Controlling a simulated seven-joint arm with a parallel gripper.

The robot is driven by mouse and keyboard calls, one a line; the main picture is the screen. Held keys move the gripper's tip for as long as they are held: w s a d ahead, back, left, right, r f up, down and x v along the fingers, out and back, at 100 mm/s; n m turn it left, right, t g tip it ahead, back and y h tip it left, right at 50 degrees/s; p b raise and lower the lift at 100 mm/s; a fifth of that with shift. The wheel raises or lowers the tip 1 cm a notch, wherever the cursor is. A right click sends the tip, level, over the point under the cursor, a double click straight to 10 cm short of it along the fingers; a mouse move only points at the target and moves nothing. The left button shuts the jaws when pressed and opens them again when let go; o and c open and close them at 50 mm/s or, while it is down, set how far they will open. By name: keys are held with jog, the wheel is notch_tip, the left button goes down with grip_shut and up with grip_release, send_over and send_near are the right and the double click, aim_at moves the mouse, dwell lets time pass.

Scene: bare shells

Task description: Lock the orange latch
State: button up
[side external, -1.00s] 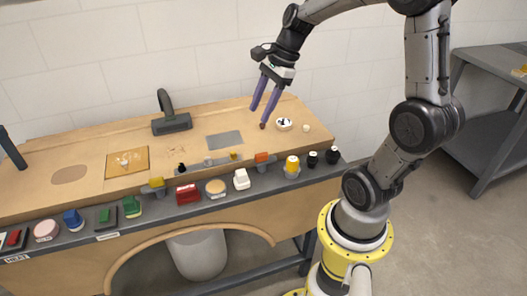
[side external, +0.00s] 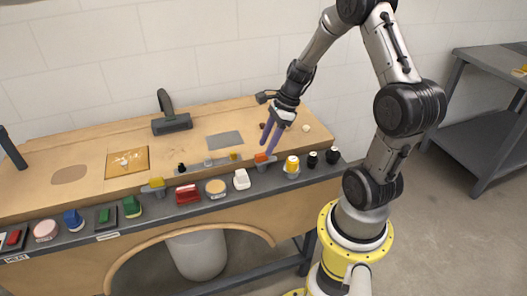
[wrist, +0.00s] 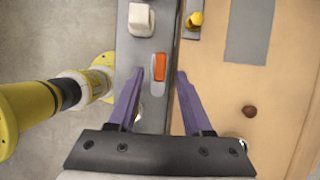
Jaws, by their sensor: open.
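The orange latch (side external: 262,158) is a small block on a grey mount at the front edge of the bench. In the wrist view the orange latch (wrist: 159,66) lies between and just ahead of my two purple fingers, lengthwise with them. My gripper (side external: 268,149) is open, its fingers pointing down close above the latch. In the wrist view my gripper (wrist: 160,76) has a wide gap with nothing held. I cannot tell whether a finger touches the latch. Part of its mount is hidden.
A white switch (side external: 242,180) sits left of the latch, and a yellow button (side external: 292,163) and black knobs (side external: 322,157) sit right. A yellow latch (side external: 234,156) is behind. A small brown ball (wrist: 249,111) lies on the wooden top. A grey plate (side external: 225,140) lies flat behind.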

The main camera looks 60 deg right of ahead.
aim_at(262, 154)
jog(key=shift+x, duration=1.75)
grip_shut()
